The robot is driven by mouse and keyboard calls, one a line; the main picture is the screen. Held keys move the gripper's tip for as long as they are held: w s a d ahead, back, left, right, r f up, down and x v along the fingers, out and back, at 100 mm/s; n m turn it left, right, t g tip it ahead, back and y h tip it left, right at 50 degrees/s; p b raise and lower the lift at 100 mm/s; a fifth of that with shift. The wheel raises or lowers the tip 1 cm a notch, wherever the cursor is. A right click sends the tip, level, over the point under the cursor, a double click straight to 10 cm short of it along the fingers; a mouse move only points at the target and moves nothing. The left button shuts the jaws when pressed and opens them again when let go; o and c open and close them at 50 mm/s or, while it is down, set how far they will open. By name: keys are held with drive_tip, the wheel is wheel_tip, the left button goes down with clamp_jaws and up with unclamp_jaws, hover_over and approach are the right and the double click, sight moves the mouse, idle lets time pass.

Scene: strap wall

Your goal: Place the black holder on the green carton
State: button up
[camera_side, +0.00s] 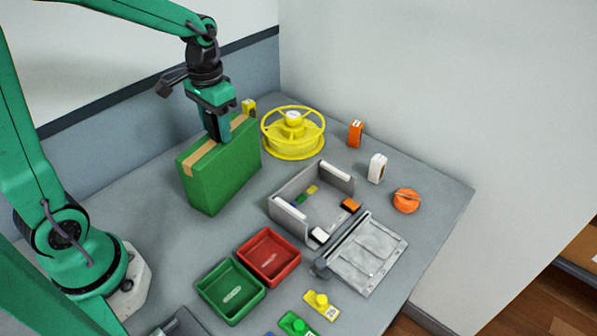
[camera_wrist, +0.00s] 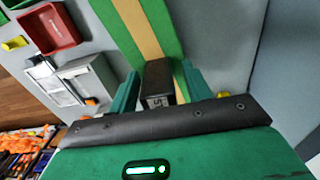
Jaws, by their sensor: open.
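The green carton (camera_side: 222,178) stands upright on the grey table in the side view, with a tan tape strip along its top. My gripper (camera_side: 217,136) is down at the carton's top face. In the wrist view the black holder (camera_wrist: 158,84), a dark block with a pale label, sits between the two fingers of my gripper (camera_wrist: 160,92). The fingers are open, one on each side of it. Behind it runs the carton's taped top (camera_wrist: 165,22). The holder appears to rest on the carton, but its underside is hidden.
A yellow reel (camera_side: 293,133) stands right of the carton, with a small yellow item (camera_side: 249,106) behind it. A grey open box (camera_side: 283,204), red tray (camera_side: 269,256) and green tray (camera_side: 231,291) stand in front. Orange and white items are at the right.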

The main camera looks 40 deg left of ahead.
sight(210, 113)
wheel_tip(210, 113, up, 12)
drive_tip(key=shift+r, duration=0.1)
idle(0.6)
drive_tip(key=shift+s, duration=0.1)
idle(0.4)
drive_tip(key=shift+s+d+r, duration=0.1)
drive_tip(key=shift+s+d, duration=0.15)
drive_tip(key=shift+s, duration=0.2)
drive_tip(key=s+d+f+t, duration=0.1)
drive_tip(key=s+t, duration=0.1)
drive_tip(key=s, duration=0.3)
drive_tip(key=s+d+f+t, duration=0.2)
drive_tip(key=s+t, duration=0.1)
drive_tip(key=s, duration=0.3)
drive_tip(key=shift+d+f+t, duration=0.15)
drive_tip(key=shift+d+t, duration=0.1)
drive_tip(key=shift+t, duration=0.05)
